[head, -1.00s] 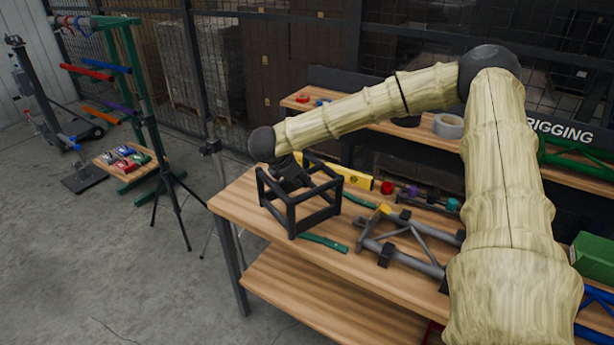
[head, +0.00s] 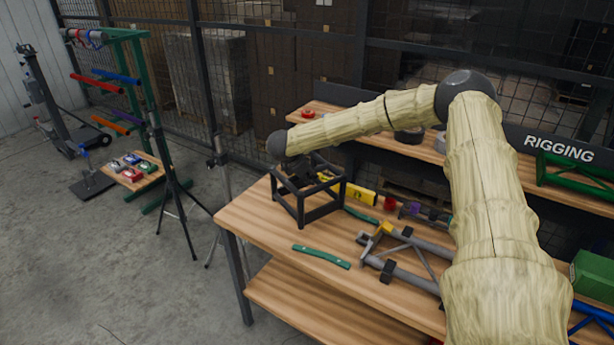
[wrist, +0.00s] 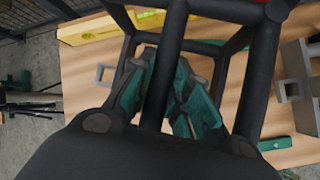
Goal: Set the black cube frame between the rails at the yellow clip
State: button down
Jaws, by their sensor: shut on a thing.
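The black cube frame (head: 301,208) is over the left part of the wooden workbench. My gripper (head: 307,168) is at its top and shut on one of its bars; the bar runs between the fingers in the wrist view (wrist: 166,85). I cannot tell whether the frame touches the bench or hangs just above it. The grey rails (head: 410,281) lie to its right on the bench, with a diagonal brace between them. The yellow clip (head: 384,229) is at their left end, apart from the frame.
A green strip (head: 321,256) lies in front of the frame and another (head: 361,215) to its right. A yellow level (head: 362,196) lies behind, beside a red round item (head: 389,203). The bench's (head: 250,222) front left corner is bare.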

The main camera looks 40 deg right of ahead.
jog(key=shift+w+d+r, duration=0.15)
jog(key=shift+w+d, duration=0.1)
jog(key=shift+w, duration=0.05)
jog(key=shift+f+p, duration=1.05)
jog(key=shift+f, duration=0.75)
jog(key=c, duration=1.3)
grip_release()
jog(key=shift+s+a, duration=0.1)
jog(key=shift+s, duration=0.05)
jog(key=shift+c, duration=0.2)
